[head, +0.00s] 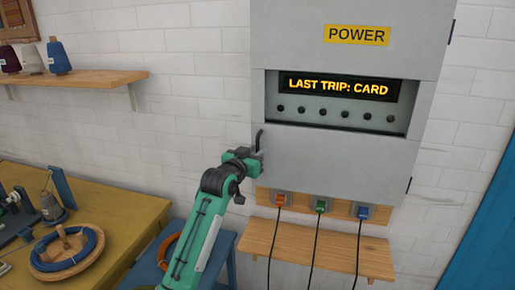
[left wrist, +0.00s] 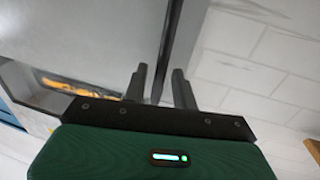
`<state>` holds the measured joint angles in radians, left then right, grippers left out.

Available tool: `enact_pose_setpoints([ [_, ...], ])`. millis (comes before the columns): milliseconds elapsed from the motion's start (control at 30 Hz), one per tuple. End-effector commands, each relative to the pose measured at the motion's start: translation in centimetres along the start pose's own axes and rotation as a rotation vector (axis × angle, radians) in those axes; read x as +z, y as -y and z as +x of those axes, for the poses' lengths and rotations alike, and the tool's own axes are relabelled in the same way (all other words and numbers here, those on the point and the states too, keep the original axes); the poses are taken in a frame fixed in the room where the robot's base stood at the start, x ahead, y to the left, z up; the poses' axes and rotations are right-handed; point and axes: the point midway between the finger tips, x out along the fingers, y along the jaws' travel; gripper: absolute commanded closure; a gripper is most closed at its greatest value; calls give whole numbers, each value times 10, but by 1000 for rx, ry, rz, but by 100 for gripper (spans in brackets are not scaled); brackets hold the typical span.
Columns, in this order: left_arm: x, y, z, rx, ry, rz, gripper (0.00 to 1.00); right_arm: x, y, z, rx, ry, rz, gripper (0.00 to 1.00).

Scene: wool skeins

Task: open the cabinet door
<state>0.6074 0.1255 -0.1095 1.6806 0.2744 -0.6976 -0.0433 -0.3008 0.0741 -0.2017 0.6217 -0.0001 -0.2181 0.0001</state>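The grey cabinet's door (head: 340,160) appears shut, with a yellow POWER label (head: 357,35) and a window showing a lit display (head: 338,87) that reads LAST TRIP: CARD. Hinges show along its right edge. A dark upright handle (head: 260,137) is at the door's lower left edge. My left gripper (head: 258,158) is at the handle's lower part. In the left wrist view the handle (left wrist: 172,35) runs down between the two fingertips (left wrist: 160,78), which stand apart with gaps beside it. My right gripper is in neither view.
Orange, green and blue plugs (head: 320,206) with hanging cords sit below the cabinet, above a small wooden shelf (head: 330,252). A yellow table (head: 120,215) with a wool winder is at left. A wall shelf (head: 85,82) holds yarn cones. A blue door (head: 490,235) is at right.

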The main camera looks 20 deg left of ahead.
Motion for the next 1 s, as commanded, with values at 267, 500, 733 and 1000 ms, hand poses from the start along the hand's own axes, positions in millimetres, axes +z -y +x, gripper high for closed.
enact_pose_setpoints([
  [267, 0, 0, 15, 0, 0, -1, 72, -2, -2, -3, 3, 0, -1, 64],
  [500, 0, 0, 15, 0, 0, -1, 72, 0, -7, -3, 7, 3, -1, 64],
  [733, 0, 0, 15, 0, 0, -1, 100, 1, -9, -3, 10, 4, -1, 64],
  [1000, 0, -2, 12, -6, 1, -1, 100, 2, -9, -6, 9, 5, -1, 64],
])
